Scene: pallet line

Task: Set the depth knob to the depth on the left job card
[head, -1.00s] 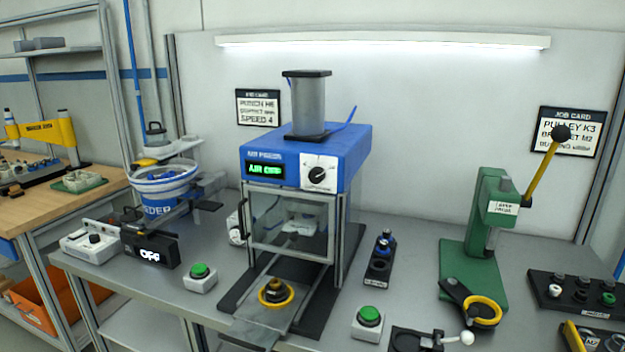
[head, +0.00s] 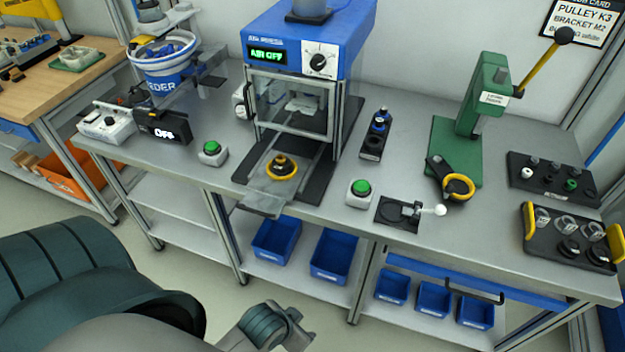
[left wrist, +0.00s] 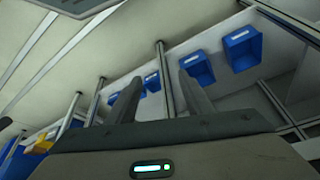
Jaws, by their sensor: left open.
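The blue press (head: 300,35) stands at the back middle of the bench in the head view. Its knob (head: 319,62) is a round black dial with a pointer on a white plate, right of a green-lit display. The scale marks are too small to read. The left job card is out of view now. My left arm comes in at the bottom left of the head view, well in front of the bench. My left gripper (left wrist: 160,98) shows in the left wrist view, its two fingers apart with nothing between them. My right gripper is not in view.
A green lever press (head: 463,145) stands to the right, below a partly cut-off job card (head: 580,22). Green buttons (head: 212,150) sit near the bench's front edge. A feeder bowl (head: 165,70) is at the left. Blue bins (head: 277,238) lie on the lower shelf.

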